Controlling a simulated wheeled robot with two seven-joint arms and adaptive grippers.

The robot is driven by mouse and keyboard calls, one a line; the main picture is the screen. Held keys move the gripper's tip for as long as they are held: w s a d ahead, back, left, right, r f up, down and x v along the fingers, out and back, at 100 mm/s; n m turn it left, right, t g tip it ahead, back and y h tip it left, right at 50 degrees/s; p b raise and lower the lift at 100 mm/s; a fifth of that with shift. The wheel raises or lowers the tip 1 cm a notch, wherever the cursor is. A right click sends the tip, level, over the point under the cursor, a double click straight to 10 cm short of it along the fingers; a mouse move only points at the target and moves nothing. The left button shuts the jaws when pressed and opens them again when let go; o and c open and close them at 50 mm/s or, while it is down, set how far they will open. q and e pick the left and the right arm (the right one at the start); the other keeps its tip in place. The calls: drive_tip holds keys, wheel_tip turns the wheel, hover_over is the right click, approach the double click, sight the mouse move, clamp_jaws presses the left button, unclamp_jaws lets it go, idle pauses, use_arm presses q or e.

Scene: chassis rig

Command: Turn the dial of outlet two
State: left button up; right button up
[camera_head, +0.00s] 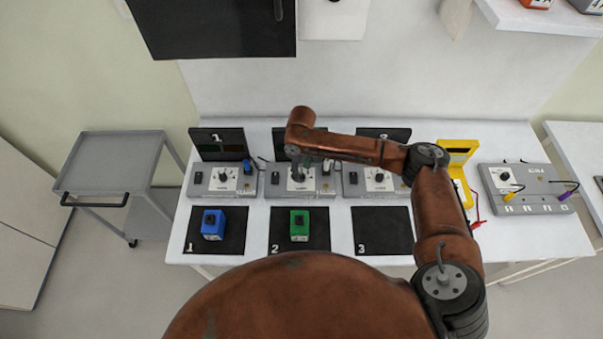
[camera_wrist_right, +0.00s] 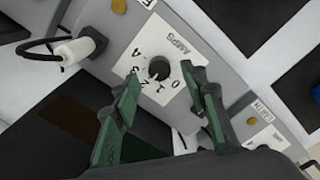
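Outlet two (camera_head: 325,183) is the middle grey box in the row at the back of the white table. Its black dial (camera_wrist_right: 159,68) sits on a white plate marked with numbers and AMPS; in the head view my right gripper mostly covers it. My right gripper (camera_head: 298,168) is over this box, pointing down. In the right wrist view its two green fingers (camera_wrist_right: 160,74) are apart, one tip on each side of the dial, with visible gaps. I cannot tell how far above the dial the tips are. My left gripper is not in view.
Similar outlet boxes stand to the left (camera_head: 225,181) and right (camera_head: 377,180). A blue block (camera_head: 213,224) and a green block (camera_head: 299,225) are on black mats in front; mat three (camera_head: 382,230) is empty. A yellow device (camera_head: 458,150) and grey unit (camera_head: 527,203) stand right.

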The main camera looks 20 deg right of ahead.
sight(301, 176)
wheel_tip(301, 176, down, 2)
drive_tip(key=shift+w+a+f, duration=0.1)
drive_tip(key=shift+w+f, duration=0.05)
drive_tip(key=shift+f, duration=0.45)
drive_tip(key=shift+c, duration=0.3)
drive_tip(key=c, duration=0.6)
drive_tip(key=shift+c, duration=1)
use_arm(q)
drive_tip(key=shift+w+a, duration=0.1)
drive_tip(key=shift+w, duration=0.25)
use_arm(e)
clamp_jaws()
